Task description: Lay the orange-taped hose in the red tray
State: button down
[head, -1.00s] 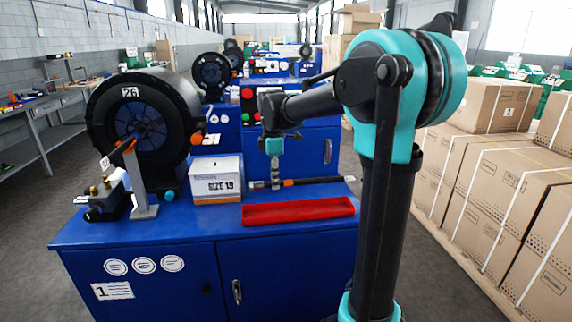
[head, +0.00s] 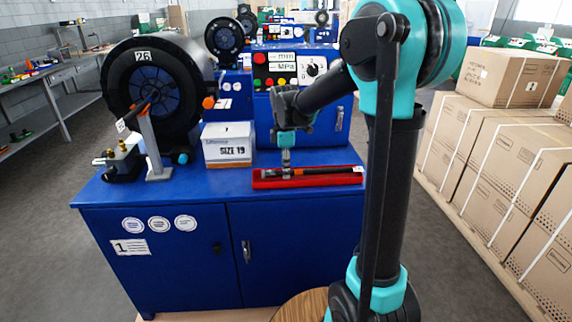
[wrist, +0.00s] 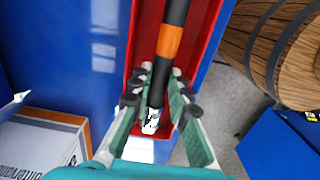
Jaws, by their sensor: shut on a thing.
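The red tray (head: 265,183) lies along the right front part of the blue cabinet top. The dark hose (head: 325,171) lines up lengthwise with the tray, within its outline; I cannot tell whether it touches the floor. My gripper (head: 286,172) points down at the tray's left part, shut on the hose near one end. In the wrist view, my gripper's fingers (wrist: 161,80) flank the black hose (wrist: 176,12), with its orange tape band (wrist: 168,42) beyond them and a pale metal end (wrist: 151,120) nearer the palm. Red tray walls (wrist: 208,45) show on both sides.
A white "SIZE 19" box (head: 228,146) stands left of the tray. The black crimper marked 26 (head: 155,85) is farther left. A wooden barrel (head: 312,306) stands in front of the cabinet. Stacked cartons (head: 480,150) fill the right.

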jog(key=shift+f, duration=0.7)
dwell(0.5)
jog(key=c, duration=1.4)
grip_release()
jog(key=shift+o, duration=0.2)
jog(key=shift+r, duration=0.1)
jog(key=shift+r, duration=2.9)
